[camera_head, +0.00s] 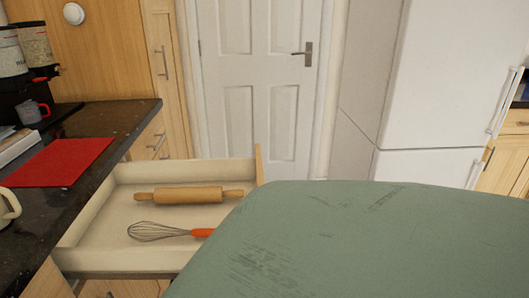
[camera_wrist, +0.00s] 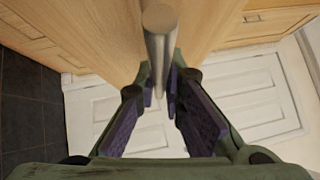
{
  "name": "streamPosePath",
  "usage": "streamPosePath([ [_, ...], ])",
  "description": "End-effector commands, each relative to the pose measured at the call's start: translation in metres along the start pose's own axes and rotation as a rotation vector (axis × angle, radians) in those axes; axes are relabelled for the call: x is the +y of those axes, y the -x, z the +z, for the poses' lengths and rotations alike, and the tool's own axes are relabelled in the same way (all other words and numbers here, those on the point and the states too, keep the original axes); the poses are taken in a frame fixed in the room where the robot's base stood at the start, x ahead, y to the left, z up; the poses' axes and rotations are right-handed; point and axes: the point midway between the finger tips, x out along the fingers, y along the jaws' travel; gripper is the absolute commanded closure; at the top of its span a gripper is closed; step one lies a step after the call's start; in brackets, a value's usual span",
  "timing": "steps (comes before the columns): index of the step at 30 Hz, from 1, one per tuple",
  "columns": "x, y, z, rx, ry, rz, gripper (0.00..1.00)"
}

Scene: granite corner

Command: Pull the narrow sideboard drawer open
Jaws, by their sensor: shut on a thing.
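The sideboard drawer (camera_head: 185,171) stands pulled well out from under the dark counter, with its pale inside showing. A rolling pin (camera_head: 185,195) and a whisk with an orange handle (camera_head: 170,231) lie in it. In the wrist view, a round metal bar handle (camera_wrist: 160,40) runs along the light wood drawer front (camera_wrist: 205,25). My gripper (camera_wrist: 160,92) has its purple-padded fingers on either side of this bar and is shut on it. In the head view my green arm covers the lower right, hiding the gripper, the handle and part of the drawer front.
A white door (camera_head: 250,60) is behind, and a white fridge (camera_head: 440,80) stands at the right. Dark floor tiles (camera_wrist: 25,110) show in the wrist view.

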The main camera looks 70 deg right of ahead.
Motion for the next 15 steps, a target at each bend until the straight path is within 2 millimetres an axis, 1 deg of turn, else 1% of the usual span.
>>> streamPosePath([
  [4,0.0001,0.0039,-0.0045,0.001,-0.003,0.002,1.0],
  [14,-0.0001,0.0043,-0.0051,0.002,-0.003,0.002,1.0],
  [15,-0.0001,0.0043,-0.0051,0.002,-0.003,0.002,0.9],
])
